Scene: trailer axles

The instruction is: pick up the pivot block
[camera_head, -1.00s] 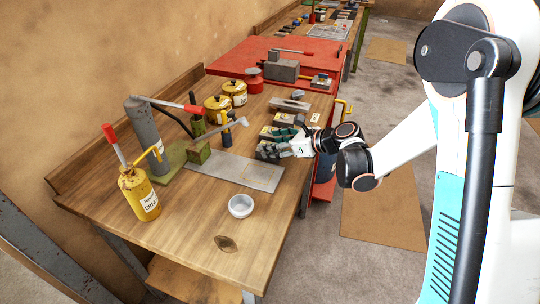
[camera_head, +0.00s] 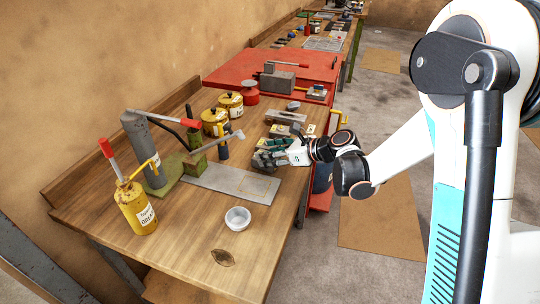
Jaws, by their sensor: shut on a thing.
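My gripper (camera_head: 263,159) reaches in from the right over the right edge of the wooden bench, just beyond the grey plate. Its fingers are shut on a small dark grey piece, which I take to be the pivot block (camera_head: 261,163). The fingers hide much of it, and at this size its shape and any gap to the bench are hard to tell.
A grey metal plate (camera_head: 222,182) and a white bowl (camera_head: 237,218) lie nearer. A hammer (camera_head: 217,142), yellow cans (camera_head: 229,105) and a yellow oil can (camera_head: 137,208) stand left. Other grey parts (camera_head: 286,116) lie close behind my gripper. The front of the bench is mostly clear.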

